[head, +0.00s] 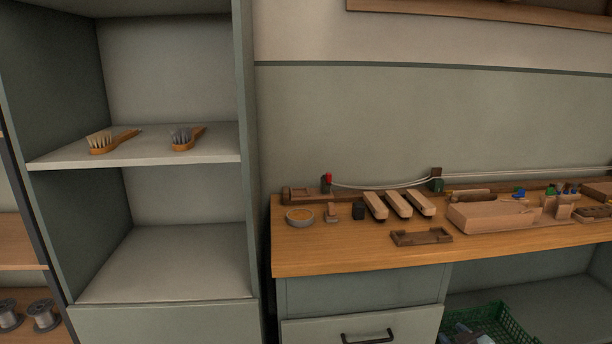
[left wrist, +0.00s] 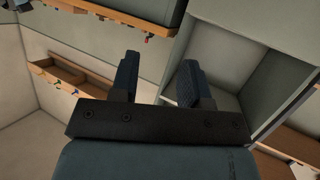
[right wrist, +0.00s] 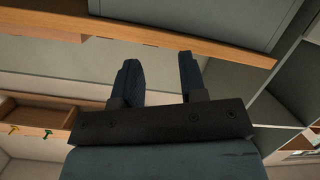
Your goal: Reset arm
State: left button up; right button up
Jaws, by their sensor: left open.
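My left gripper (left wrist: 159,66) shows in the left wrist view with its two dark fingers apart and nothing between them. My right gripper (right wrist: 158,64) shows in the right wrist view, also with its fingers apart and empty. Neither gripper can be made out in the head view. Both appear clear of any object, with furniture only in the background of the wrist views.
Two wooden brushes, one pale-bristled (head: 101,143) and one grey-bristled (head: 184,138), lie on the cabinet shelf (head: 150,152). The workbench (head: 350,259) at right holds several wooden blocks and a round dish (head: 300,217). A green crate (head: 514,328) stands below.

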jog(key=s+a+m+g+y, duration=0.1)
jog(key=s+a+y, duration=0.1)
jog(key=s+a, duration=1)
jog(key=s+a+m+g+y, duration=0.15)
jog(key=s+a, duration=0.65)
jog(key=s, duration=0.8)
pick_arm(q)
jog(key=s+a+r+g+y+p, duration=0.1)
jog(key=r+p, duration=0.6)
jog(key=p, duration=0.8)
jog(key=s+a+r+g+p, duration=0.1)
jog(key=r+p, duration=0.7)
jog(key=p, duration=0.8)
jog(key=shift+s+a+r+y, duration=0.3)
jog(key=shift+s+a+y, duration=0.1)
jog(key=shift+a, duration=0.45)
pick_arm(e)
jog(key=s+d+r+g+h, duration=0.1)
jog(key=s+d+r, duration=0.1)
jog(key=r, duration=1.3)
jog(key=shift+d+r, duration=0.35)
jog(key=shift+d, duration=0.35)
pick_arm(q)
jog(key=shift+f, duration=0.1)
pick_arm(e)
jog(key=shift+s+f, duration=0.1)
jog(key=shift+s, duration=0.1)
